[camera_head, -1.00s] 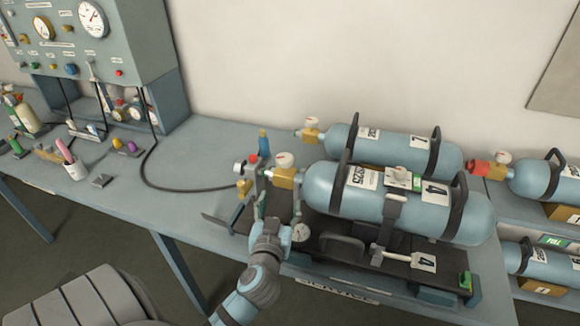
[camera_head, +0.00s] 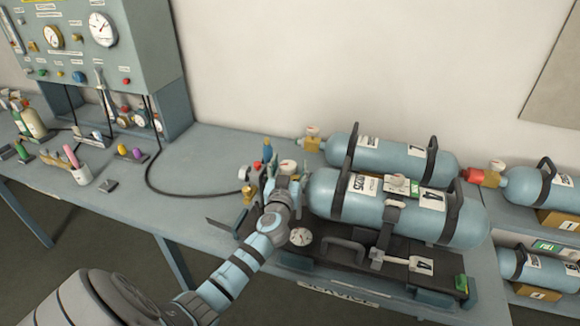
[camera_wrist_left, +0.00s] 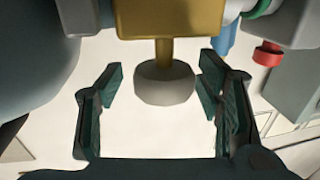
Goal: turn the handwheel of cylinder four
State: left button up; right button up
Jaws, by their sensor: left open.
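Cylinder four (camera_head: 395,212) is the blue-grey cylinder with a "4" label, lying across the front of the bench. Its pale round handwheel (camera_head: 288,166) shows at the cylinder's left end, partly behind my left gripper (camera_head: 284,184). In the left wrist view, the handwheel (camera_wrist_left: 164,83) sits on a brass stem below a brass valve block (camera_wrist_left: 168,18). There my left gripper (camera_wrist_left: 163,88) is open, with one dark green finger on each side of the handwheel and visible gaps to both. My right gripper is out of view.
A gauge (camera_head: 301,237) is just right of my left wrist. A black hose (camera_head: 150,180) curves over the bench from the gauge panel (camera_head: 110,55).

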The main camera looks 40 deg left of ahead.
pick_arm(q)
jog(key=shift+s+a+r, duration=0.1)
jog(key=shift+s+r, duration=0.05)
jog(key=shift+s, duration=0.25)
jog(key=c, duration=0.4)
jog(key=shift+w, duration=0.1)
jog(key=c, duration=0.4)
jog(key=shift+w, duration=0.1)
jog(key=shift+c, duration=1.8)
jog(key=m+h, duration=0.1)
jog(key=t+h, duration=0.1)
jog(key=shift+a+f+m+h+b, duration=0.1)
jog(key=shift+f+m+h+b, duration=0.2)
jog(key=shift+m, duration=0.1)
jog(key=shift+r+m+t+h, duration=0.15)
jog(key=shift+m+t+h, duration=0.25)
jog(key=shift+m+h, duration=0.6)
jog(key=m+h+p, duration=0.1)
jog(key=h+p, duration=0.1)
jog(key=h, duration=0.1)
jog(key=shift+r, duration=0.15)
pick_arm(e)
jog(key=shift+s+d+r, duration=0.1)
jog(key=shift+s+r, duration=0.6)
